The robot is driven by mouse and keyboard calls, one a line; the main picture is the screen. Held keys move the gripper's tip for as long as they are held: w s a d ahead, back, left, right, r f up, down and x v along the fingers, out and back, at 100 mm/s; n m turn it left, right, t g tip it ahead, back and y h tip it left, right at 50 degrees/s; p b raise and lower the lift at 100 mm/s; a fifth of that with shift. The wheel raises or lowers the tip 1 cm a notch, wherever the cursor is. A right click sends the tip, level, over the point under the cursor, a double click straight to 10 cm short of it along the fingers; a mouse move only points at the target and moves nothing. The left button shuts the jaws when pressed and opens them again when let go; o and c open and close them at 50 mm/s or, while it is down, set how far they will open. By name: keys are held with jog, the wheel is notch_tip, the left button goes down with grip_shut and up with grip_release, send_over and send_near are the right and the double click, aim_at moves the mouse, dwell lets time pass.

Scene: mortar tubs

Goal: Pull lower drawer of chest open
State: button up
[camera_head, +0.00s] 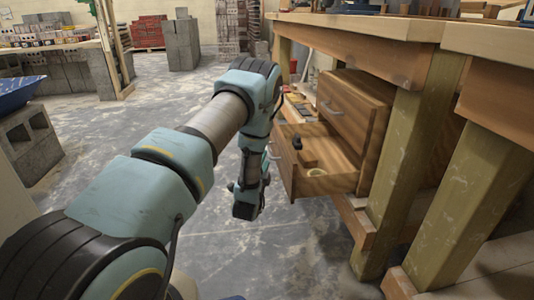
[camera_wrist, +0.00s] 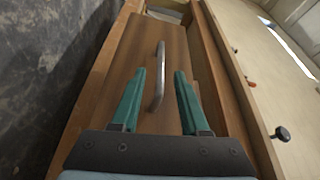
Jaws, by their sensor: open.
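The wooden chest (camera_head: 372,100) stands under a workbench. Its upper drawer (camera_head: 345,115) has a silver handle and looks shut. The drawer (camera_head: 325,184) below it stands pulled out, with a black knob-like thing and a pale round thing inside. In the wrist view, a wooden drawer front (camera_wrist: 118,62) fills the middle and carries a silver handle (camera_wrist: 160,62). My gripper (camera_wrist: 160,72) is open, with its green fingers on either side of this handle.
Thick bench legs (camera_head: 412,150) and a lower beam (camera_head: 355,222) stand close to the right of the drawer. Concrete blocks (camera_head: 28,140) are at the left. The floor (camera_head: 270,255) below and left of the drawer is clear.

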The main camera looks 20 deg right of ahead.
jog(key=p+v, duration=0.1)
jog(key=v, duration=0.4)
jog(key=shift+s+a, duration=0.15)
jog(key=shift+s, duration=0.2)
jog(key=shift+w, duration=0.1)
jog(key=w+a+r+n+g+y, duration=0.3)
jog(key=a+r+n+g+y, duration=0.5)
jog(key=a+n, duration=0.45)
jog(key=s+a+r+n+g+y+p, duration=0.1)
jog(key=s+a+r+n+g, duration=0.25)
jog(key=s+a+r, duration=0.6)
jog(key=s+a+r+n+g, duration=0.25)
jog(key=s+a+n, duration=0.2)
jog(key=s, duration=0.95)
jog(key=w+p+v, duration=0.3)
jog(key=p+v, duration=1.4)
jog(key=p, duration=0.1)
jog(key=w+r+p+v, duration=0.1)
jog(key=w+p+v, duration=0.3)
jog(key=p+v, duration=1.4)
jog(key=shift+d+r+g+p, duration=0.45)
jog(key=shift+d+p, duration=0.1)
jog(key=shift+d, duration=0.15)
